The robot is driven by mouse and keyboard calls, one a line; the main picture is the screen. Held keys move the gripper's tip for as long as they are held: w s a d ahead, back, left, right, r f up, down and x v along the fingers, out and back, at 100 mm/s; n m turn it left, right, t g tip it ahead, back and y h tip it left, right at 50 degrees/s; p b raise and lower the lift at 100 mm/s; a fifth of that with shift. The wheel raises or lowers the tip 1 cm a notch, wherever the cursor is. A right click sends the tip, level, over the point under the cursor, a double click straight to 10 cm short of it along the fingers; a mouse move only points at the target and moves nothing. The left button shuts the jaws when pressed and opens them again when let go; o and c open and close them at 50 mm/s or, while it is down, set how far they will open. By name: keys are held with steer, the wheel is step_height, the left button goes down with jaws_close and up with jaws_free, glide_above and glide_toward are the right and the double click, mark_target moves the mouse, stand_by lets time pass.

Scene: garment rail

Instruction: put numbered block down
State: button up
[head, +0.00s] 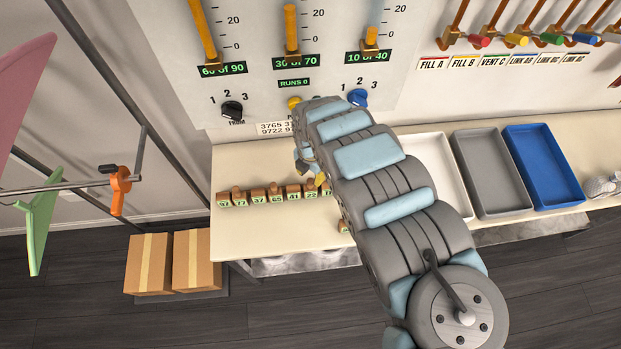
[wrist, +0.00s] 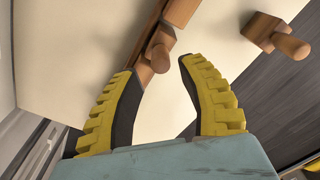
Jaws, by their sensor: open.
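Several wooden numbered blocks with knobs and green number labels stand in a row (head: 265,195) on the cream table, left of my arm. My gripper (wrist: 155,66) is open, with yellow ridged fingers, at the right end of this row. In the wrist view a block's round knob (wrist: 159,52) shows between and just beyond the fingertips; I cannot tell if they touch it. Another block (wrist: 268,32) lies apart from the row near the table edge; it shows partly behind my arm in the head view (head: 343,227). Its number is not readable.
White (head: 436,168), grey (head: 490,174) and blue (head: 543,166) trays stand right of my arm. A wall panel with sliders and knobs (head: 232,110) rises behind the table. A rail with hangers (head: 40,212) and cardboard boxes (head: 150,263) are at left. The table's left front is clear.

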step_height(320, 180, up, 6)
steer(key=shift+f+p, duration=0.1)
steer(key=shift+p, duration=0.95)
